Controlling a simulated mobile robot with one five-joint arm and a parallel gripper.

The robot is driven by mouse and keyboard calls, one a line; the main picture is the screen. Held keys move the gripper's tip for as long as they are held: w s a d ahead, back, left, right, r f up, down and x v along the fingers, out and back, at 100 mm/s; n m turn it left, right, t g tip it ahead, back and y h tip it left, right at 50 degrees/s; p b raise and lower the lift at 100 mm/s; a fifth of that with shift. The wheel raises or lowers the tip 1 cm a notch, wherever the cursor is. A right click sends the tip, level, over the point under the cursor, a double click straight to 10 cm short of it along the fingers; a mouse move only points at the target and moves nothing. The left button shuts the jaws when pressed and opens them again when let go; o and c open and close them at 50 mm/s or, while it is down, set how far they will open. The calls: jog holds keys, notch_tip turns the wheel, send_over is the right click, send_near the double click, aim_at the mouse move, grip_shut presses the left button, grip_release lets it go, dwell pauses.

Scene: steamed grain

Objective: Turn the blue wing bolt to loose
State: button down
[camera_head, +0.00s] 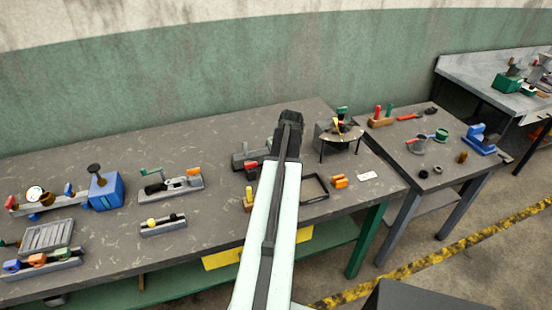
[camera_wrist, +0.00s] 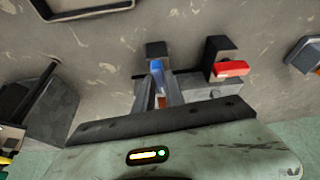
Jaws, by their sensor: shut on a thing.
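The blue wing bolt (camera_wrist: 156,67) shows in the wrist view between the fingertips of my gripper (camera_wrist: 158,80). The fingers are closed on it, and they hide part of it. It stands on a grey fixture (camera_wrist: 198,84), beside a dark block with a red part (camera_wrist: 230,69) to its right. In the head view my arm covers the bolt and the fingertips; the fixture (camera_head: 240,159) and its red part (camera_head: 252,165) show just left of the arm. I cannot tell the bolt's turn angle clearly.
The grey table (camera_head: 120,150) holds a blue box (camera_head: 105,192), a fixture with a green handle (camera_head: 172,185) and several other fixtures on the left. Right of my arm are a black open frame (camera_head: 315,199), orange pieces (camera_head: 340,182) and a dark stand (camera_head: 338,136).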

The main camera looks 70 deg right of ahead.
jog(key=shift+s+d+n+t+y, duration=0.15)
jog(key=shift+n+t+y, duration=0.15)
jog(key=shift+n, duration=0.85)
jog(key=shift+w+d+n+t+y, duration=0.1)
jog(key=shift+d+n+t+y, duration=0.15)
jog(key=shift+n, duration=0.9)
jog(key=shift+a, duration=0.15)
jog(key=c, duration=1.4)
grip_release()
jog(key=p+v, duration=0.7)
jog(key=v, duration=0.1)
